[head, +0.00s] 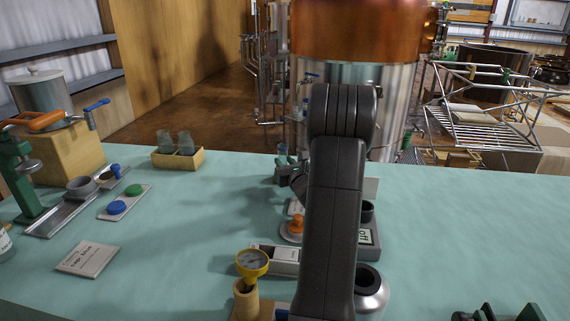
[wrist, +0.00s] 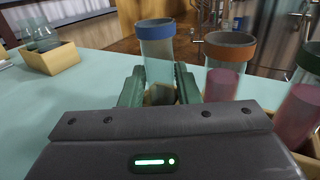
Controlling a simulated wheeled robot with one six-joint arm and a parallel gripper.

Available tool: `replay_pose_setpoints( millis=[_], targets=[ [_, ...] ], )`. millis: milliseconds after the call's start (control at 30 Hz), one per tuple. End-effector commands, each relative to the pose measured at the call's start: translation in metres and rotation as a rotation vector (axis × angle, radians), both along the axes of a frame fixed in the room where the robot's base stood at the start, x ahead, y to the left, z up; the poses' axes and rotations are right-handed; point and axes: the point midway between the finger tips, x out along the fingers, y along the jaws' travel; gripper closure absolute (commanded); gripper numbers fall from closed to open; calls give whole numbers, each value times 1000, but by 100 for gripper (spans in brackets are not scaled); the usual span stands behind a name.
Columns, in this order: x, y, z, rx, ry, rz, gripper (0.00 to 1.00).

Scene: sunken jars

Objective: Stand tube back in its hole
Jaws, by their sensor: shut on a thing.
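A clear tube with a blue rim (wrist: 157,48) stands upright between the green fingers of my gripper (wrist: 160,72) in the wrist view. The gripper is shut on it. The upper part of the tube looks empty; its lower end shows a greyish patch between the fingers, and I cannot tell if it sits in a hole. An orange-rimmed tube (wrist: 225,68) and a green-rimmed tube (wrist: 299,105), both with pink liquid, stand to the right. A wooden rack edge (wrist: 308,160) shows under them. In the head view my arm hides most of this group.
A wooden box with two glass jars (head: 178,158) stands left at the back. The green tabletop (head: 455,235) is largely clear to the right.

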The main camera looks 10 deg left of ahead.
Motion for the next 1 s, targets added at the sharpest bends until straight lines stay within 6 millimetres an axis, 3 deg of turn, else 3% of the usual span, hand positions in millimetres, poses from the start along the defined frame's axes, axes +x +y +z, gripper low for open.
replay_pose_setpoints(
  millis=[500, 533, 667, 1000],
  targets=[
    [0, 0, -10, 0, -1, 0, 100],
    [0, 0, -9, 0, -1, 0, 69],
    [0, 0, -8, 0, 0, 0, 45],
    [0, 0, -3, 0, -1, -1, 45]
  ],
)
